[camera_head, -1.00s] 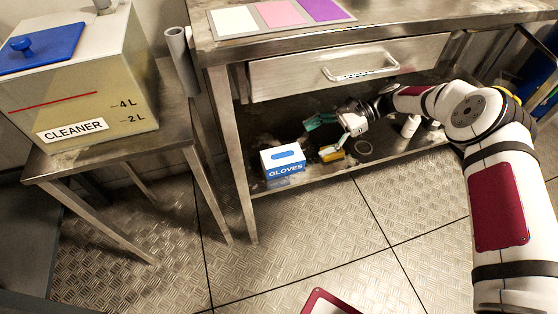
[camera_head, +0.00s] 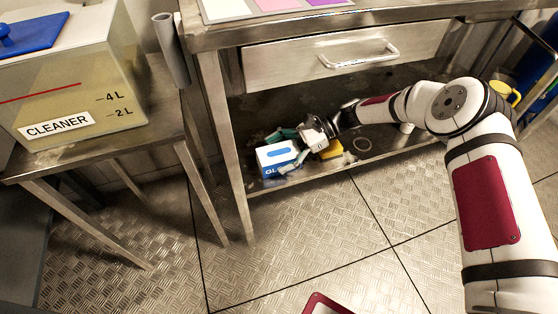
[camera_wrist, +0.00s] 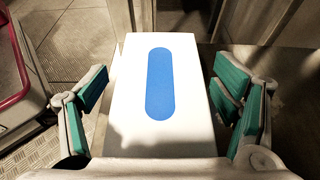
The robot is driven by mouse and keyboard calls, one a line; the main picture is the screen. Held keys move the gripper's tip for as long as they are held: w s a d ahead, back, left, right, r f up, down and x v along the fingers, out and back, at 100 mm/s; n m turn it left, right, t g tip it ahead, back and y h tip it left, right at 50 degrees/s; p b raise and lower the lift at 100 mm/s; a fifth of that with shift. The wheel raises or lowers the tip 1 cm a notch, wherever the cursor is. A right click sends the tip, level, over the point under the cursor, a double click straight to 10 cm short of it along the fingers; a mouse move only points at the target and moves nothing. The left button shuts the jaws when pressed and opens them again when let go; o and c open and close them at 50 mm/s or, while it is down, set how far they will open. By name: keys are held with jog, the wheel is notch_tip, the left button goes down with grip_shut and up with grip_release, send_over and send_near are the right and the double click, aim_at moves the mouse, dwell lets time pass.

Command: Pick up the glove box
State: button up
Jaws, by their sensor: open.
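The glove box (camera_head: 275,156) is a white and blue carton on the lower shelf of the metal table, near its left front leg. In the wrist view the white top of the glove box (camera_wrist: 133,95) with its blue oval fills the middle. My gripper (camera_head: 288,150) is at the box's right end, with its green-padded fingers reaching along it. In the wrist view the open fingers of my gripper (camera_wrist: 160,112) stand on both sides of the box, with a visible gap on each side. Part of the box's front lettering is hidden by a finger.
A yellow object (camera_head: 330,150) lies on the shelf (camera_head: 385,150) just right of the box, close to my gripper. The drawer (camera_head: 320,62) and tabletop are above. The table leg (camera_head: 228,150) stands left of the box. A cleaner tank (camera_head: 75,85) stands on a side table.

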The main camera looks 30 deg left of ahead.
jog(key=c, duration=1.4)
jog(key=shift+o, duration=0.2)
jog(key=shift+r, duration=0.1)
